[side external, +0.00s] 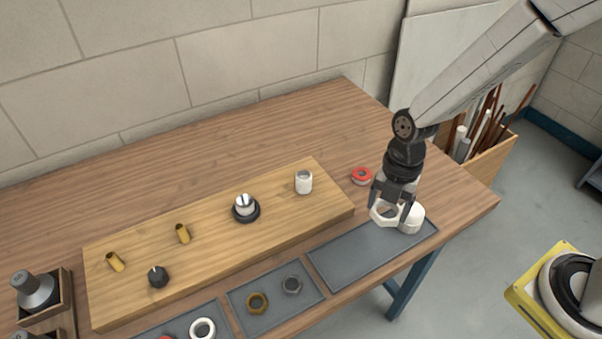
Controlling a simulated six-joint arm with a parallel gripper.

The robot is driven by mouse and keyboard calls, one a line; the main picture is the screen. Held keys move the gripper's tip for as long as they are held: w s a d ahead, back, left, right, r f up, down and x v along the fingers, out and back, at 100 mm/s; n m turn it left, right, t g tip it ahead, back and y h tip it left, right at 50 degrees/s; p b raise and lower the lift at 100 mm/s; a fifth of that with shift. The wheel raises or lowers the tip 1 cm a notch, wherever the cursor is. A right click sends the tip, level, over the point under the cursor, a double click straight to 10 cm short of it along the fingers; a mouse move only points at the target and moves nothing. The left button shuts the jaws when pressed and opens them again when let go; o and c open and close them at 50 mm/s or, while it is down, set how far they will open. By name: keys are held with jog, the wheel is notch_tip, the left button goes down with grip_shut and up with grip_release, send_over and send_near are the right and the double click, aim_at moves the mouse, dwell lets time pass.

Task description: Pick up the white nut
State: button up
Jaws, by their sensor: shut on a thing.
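The white nut (376,217) is a wide white ring at the right end of the bench, by the near edge. My gripper (391,208) points down over it, with its dark fingers closed on the ring. Part of the nut is hidden by the fingers. Whether it touches the grey mat or hangs just above it, I cannot tell. A rounded white piece (413,220) sits right beside the nut on the right, close to one finger.
A grey mat (350,262) lies below, mostly bare. A wooden board (275,220) carries brass stubs, a white fitting (304,182) and black-based parts. A red ring (362,176) lies behind my gripper. Other nuts (257,303) and a white ring (202,329) lie on nearer mats.

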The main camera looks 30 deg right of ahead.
jog(key=shift+r, duration=0.3)
jog(key=shift+w, duration=0.1)
dwell(0.4)
notch_tip(320, 180, up, 3)
jog(key=m+t, duration=0.2)
jog(key=m, duration=0.9)
send_over(244, 200)
jog(key=d, duration=0.1)
jog(key=shift+s+d, duration=0.2)
jog(key=shift+w+a+r+m, duration=0.15)
jog(key=shift+w+a+m, duration=0.1)
jog(key=shift+a+m, duration=0.35)
jog(key=shift+f, duration=0.3)
jog(key=shift+f, duration=3.15)
